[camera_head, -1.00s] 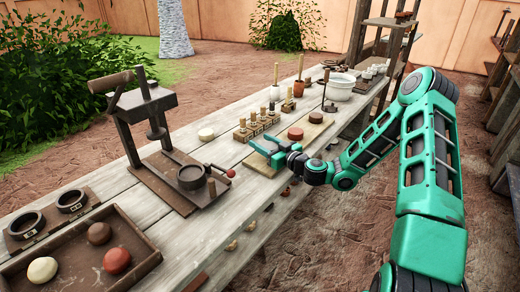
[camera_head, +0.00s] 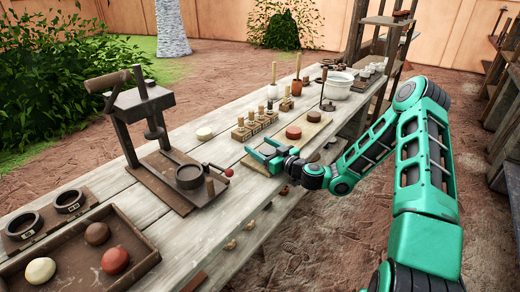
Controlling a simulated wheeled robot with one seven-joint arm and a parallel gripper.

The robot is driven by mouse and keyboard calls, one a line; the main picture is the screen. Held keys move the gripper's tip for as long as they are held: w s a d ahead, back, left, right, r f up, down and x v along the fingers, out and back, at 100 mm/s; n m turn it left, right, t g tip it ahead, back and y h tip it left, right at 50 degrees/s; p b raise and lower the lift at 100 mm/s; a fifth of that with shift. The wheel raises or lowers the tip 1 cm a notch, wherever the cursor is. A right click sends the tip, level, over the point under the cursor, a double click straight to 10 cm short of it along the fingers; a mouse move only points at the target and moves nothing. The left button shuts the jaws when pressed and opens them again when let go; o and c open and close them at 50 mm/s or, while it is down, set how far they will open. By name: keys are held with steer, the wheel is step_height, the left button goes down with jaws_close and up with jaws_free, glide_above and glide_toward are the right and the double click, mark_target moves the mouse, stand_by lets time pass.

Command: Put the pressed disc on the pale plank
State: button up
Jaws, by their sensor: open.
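A reddish-brown pressed disc (camera_head: 293,132) lies flat on the pale plank (camera_head: 317,119), which rests on the long wooden table. My gripper (camera_head: 259,148) is open and empty, just in front of and to the left of the disc. Its fingers point left, low over the table, apart from the disc. The gripper covers the near part of the plank.
A row of stamps in a wooden block (camera_head: 254,125) stands behind the gripper. A press (camera_head: 158,135) and a tray (camera_head: 130,238) of clay balls stand nearer. A white bowl (camera_head: 337,86) stands farther back.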

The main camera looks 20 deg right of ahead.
steer(key=shift+r, duration=0.15)
steer(key=v, duration=1.2)
